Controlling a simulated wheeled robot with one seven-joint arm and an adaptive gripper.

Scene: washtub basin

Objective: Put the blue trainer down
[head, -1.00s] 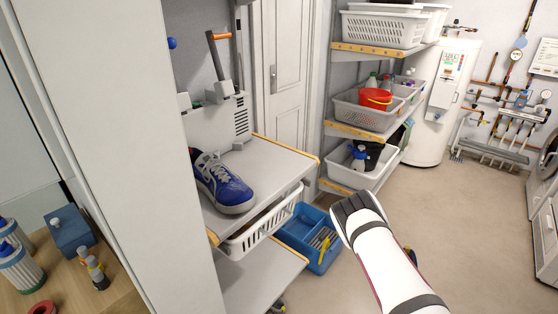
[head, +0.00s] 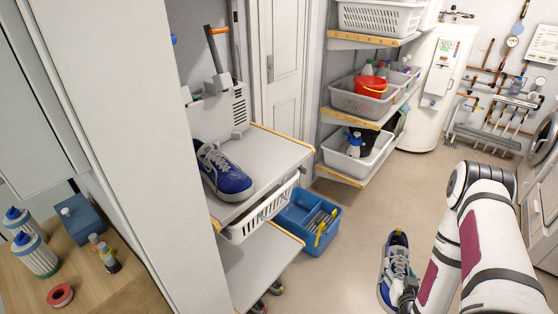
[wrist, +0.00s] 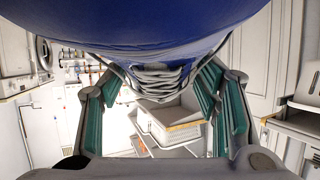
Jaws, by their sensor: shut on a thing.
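A blue trainer with white and grey parts (head: 394,262) shows low in the head view, toe downward in the picture, above the floor. My gripper (head: 408,290) is shut on it, mostly hidden behind the shoe and my arm. In the wrist view, the trainer's blue body (wrist: 150,30) fills the top, and my gripper's green-padded fingers (wrist: 162,85) stand on either side. Another blue trainer (head: 228,178) with white laces and a pale sole sits on the grey shelf (head: 262,152) at centre left.
A white basket (head: 262,212) hangs under that shelf, with a blue tray (head: 312,222) on the floor beside it. Bare shelf lies right of the resting trainer. Shelves with grey bins (head: 362,102) stand behind. The floor (head: 350,245) between is open.

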